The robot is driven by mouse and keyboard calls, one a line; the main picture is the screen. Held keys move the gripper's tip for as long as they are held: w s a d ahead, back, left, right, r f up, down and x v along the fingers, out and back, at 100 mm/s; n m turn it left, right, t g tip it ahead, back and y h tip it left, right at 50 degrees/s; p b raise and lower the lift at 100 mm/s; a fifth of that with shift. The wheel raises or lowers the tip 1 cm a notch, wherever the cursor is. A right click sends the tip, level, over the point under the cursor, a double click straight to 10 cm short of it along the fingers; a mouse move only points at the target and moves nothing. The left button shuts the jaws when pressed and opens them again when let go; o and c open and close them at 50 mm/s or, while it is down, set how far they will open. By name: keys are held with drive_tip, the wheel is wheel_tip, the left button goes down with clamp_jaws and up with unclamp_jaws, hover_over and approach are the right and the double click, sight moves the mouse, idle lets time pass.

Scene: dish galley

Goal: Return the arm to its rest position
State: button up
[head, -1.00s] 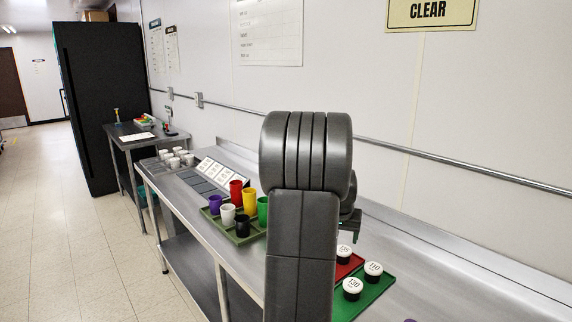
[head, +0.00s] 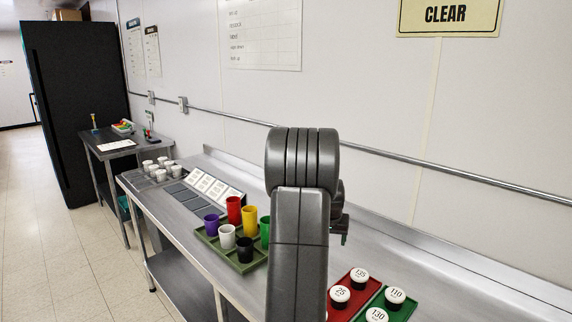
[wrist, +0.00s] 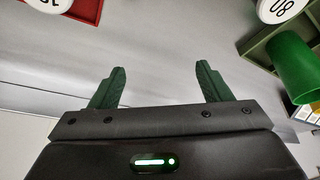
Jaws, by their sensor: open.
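My arm (head: 300,230) rises in the middle of the head view, folded, and hides part of the counter behind it. My gripper (wrist: 161,75) shows in the wrist view with its two green fingers wide apart and nothing between them. In the head view only a small part of the gripper shows, at the right of the arm, above the counter (head: 385,255) and apart from the trays.
An olive tray (head: 243,268) of coloured cups stands left of my arm. A red tray (head: 349,312) and a green tray (head: 405,309) hold white-topped numbered pieces at right. A green cup (wrist: 291,62) shows in the wrist view. A wall rail (head: 450,176) runs behind.

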drive_tip(key=f, duration=0.3)
drive_tip(key=f+p, duration=0.1)
drive_tip(key=f, duration=0.3)
drive_tip(key=shift+s+d+f, duration=0.15)
drive_tip(key=shift+d+f, duration=0.05)
drive_tip(key=shift+r, duration=0.1)
